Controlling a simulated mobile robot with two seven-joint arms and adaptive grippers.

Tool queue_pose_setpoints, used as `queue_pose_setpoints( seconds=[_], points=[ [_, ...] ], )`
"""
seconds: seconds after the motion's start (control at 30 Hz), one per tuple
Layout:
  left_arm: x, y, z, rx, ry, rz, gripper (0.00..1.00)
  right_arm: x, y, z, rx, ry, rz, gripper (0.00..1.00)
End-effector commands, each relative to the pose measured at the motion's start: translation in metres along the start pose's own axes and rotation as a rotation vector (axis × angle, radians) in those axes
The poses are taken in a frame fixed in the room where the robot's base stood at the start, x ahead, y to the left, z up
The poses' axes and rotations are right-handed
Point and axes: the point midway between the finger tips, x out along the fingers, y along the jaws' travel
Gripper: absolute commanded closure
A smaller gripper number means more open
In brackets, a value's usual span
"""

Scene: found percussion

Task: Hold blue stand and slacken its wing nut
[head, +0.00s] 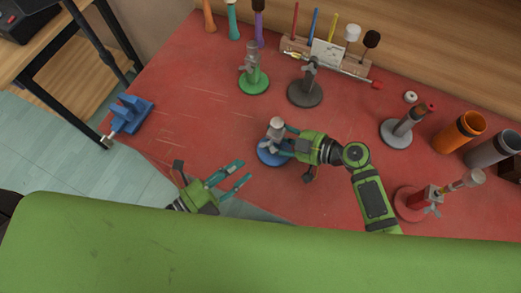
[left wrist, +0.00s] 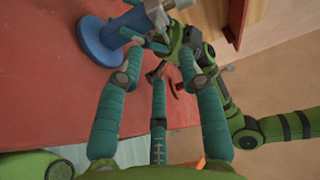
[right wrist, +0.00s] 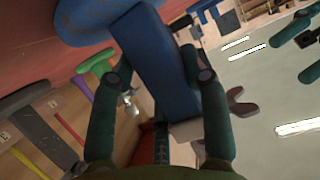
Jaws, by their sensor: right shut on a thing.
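The blue stand stands upright on the red table, its round base (head: 266,156) showing in the head view. Its grey top and wing nut (head: 268,144) sit above the base. My right gripper (head: 285,143) is shut on the blue post (right wrist: 155,60), which lies between its fingers in the right wrist view. There the wing nut (right wrist: 240,105) shows to the right, beyond the fingers. My left gripper (head: 246,169) is open and empty, below and left of the stand. The left wrist view shows the blue stand (left wrist: 100,42) beyond its spread fingers.
A green stand (head: 254,84) and a dark grey stand (head: 305,92) stand behind. A light grey stand (head: 397,134) and a red stand (head: 411,203) are at the right, near orange (head: 458,132) and grey tubes. A blue clamp-like block (head: 131,113) lies at the left edge.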

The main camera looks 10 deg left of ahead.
Motion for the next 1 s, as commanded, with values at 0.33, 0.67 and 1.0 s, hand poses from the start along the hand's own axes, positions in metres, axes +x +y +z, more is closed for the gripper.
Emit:
queue_pose_setpoints(
  seconds=[0.33, 0.67, 1.0],
  points=[
    [0.063, 0.000, 0.000, -0.003, 0.000, -0.003, 0.62, 0.000, -0.003, 0.008, 0.000, -0.016, -0.007, 0.99],
    [0.076, 0.001, 0.000, -0.003, 0.000, 0.000, 0.62, 0.000, -0.003, 0.008, 0.000, -0.016, -0.006, 0.99],
    [0.076, 0.001, 0.000, -0.004, 0.000, 0.000, 1.00, 0.000, -0.003, 0.008, 0.000, -0.016, -0.007, 0.99]
  ],
)
